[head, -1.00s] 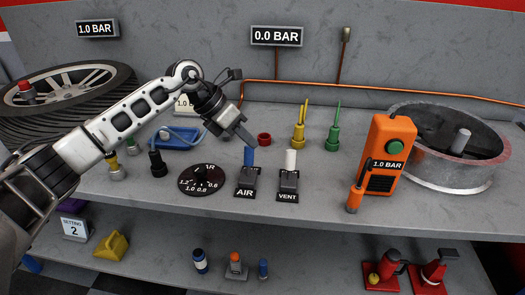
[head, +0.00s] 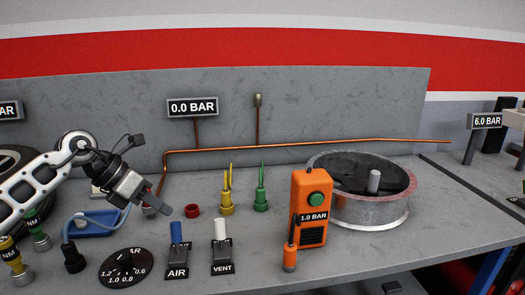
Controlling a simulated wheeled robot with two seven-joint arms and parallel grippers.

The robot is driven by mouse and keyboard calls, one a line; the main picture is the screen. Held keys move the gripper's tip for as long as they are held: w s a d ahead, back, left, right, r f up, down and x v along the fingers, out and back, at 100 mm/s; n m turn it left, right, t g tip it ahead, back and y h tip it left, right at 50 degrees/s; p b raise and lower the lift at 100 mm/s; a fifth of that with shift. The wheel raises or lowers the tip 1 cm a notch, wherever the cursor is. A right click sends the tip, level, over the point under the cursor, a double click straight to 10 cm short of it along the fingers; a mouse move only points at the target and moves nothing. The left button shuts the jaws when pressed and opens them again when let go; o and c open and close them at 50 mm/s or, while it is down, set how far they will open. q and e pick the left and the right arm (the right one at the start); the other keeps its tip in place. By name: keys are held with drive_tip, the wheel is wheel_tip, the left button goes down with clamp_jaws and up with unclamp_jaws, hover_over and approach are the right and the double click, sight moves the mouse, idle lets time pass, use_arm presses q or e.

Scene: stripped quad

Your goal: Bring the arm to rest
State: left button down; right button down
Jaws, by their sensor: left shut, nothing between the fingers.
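My left gripper (head: 155,200) comes in from the left above the workbench (head: 330,262). Its fingers are shut and empty. They point down and right, above and left of the blue AIR lever (head: 177,233), apart from it in the picture. The white VENT lever (head: 220,230) stands to the right of the AIR lever. A black round dial (head: 125,268) marked in BAR lies below the gripper, at the front of the bench. My right gripper does not show.
An orange box (head: 312,235) labelled 1.0 BAR stands near a grey metal drum (head: 365,212). Yellow (head: 227,202) and green (head: 261,200) nozzle tools and a red ring (head: 192,211) stand behind the levers. A copper pipe (head: 290,146) runs along the back panel. Bare bench lies at front right.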

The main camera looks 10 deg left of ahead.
use_arm(q)
drive_tip(key=s+d+f+n+t+h, duration=0.25)
drive_tip(key=d+n+h, duration=0.25)
drive_tip(key=d, duration=0.5)
drive_tip(key=s+d+f+n+t+h, duration=0.2)
drive_tip(key=s+d+n+h, duration=0.3)
drive_tip(key=d, duration=0.5)
drive_tip(key=s+a+f+n+y, duration=0.2)
drive_tip(key=s+f+n+y, duration=0.2)
drive_tip(key=f+n, duration=0.3)
drive_tip(key=s+a+f+n+t+y, duration=0.1)
drive_tip(key=s+f+n+y, duration=0.4)
drive_tip(key=n, duration=0.8)
drive_tip(key=s+a+f+n+t+y, duration=0.1)
drive_tip(key=s+f+n+y, duration=0.3)
drive_tip(key=f+n, duration=0.5)
drive_tip(key=shift+s+a+f+n+y, duration=0.25)
drive_tip(key=shift+s+a+n, duration=0.5)
drive_tip(key=shift+s, duration=0.5)
drive_tip(key=shift+a, duration=0.1)
